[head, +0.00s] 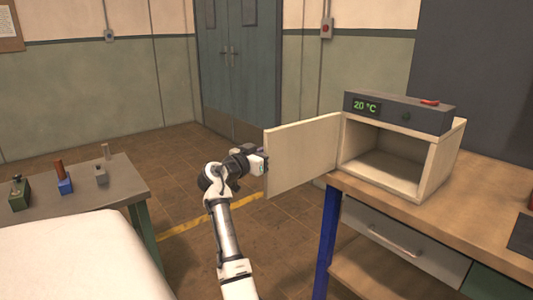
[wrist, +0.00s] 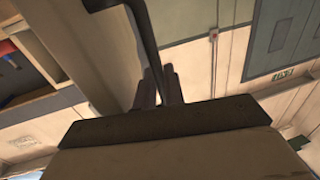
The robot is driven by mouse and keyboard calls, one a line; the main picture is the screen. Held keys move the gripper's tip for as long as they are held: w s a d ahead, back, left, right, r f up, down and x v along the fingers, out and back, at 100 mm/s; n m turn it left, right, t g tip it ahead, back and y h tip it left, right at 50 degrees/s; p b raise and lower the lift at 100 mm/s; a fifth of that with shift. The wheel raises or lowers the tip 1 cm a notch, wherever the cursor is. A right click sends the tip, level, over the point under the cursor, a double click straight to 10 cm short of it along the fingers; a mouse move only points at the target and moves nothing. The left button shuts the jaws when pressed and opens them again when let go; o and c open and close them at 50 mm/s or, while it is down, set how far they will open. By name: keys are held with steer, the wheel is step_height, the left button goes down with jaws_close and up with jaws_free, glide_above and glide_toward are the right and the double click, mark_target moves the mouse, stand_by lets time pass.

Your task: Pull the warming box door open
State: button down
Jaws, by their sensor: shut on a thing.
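The warming box (head: 440,165) stands on a wooden bench, with a dark top panel reading 20 °C. Its pale door (head: 300,155) is swung wide open to the left, and the inside looks empty. My gripper (head: 262,160) is at the door's free left edge, partly hidden by the door. In the wrist view, my gripper's fingers (wrist: 160,88) are closed at the lower end of a dark bar handle (wrist: 143,30). The pale door panel (wrist: 95,45) runs beside the handle. The exact grip is partly hidden by the gripper's own body.
The wooden bench (head: 480,200) has a drawer (head: 410,242) and a blue leg below the box. A side table (head: 125,182) at left holds several small tools. A white rounded surface (head: 75,260) fills the lower left. Open floor (head: 200,250) lies between the tables.

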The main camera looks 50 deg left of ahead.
steer(key=c, duration=1.6)
jaws_free()
steer(key=shift+w, duration=0.1)
steer(key=shift+c, duration=0.2)
steer(key=s+d+b, duration=0.1)
steer(key=s+d, duration=0.1)
steer(key=s, duration=1.1)
steer(key=shift+s+d+b, duration=0.2)
steer(key=shift+s+b, duration=0.1)
steer(key=shift+s, duration=0.05)
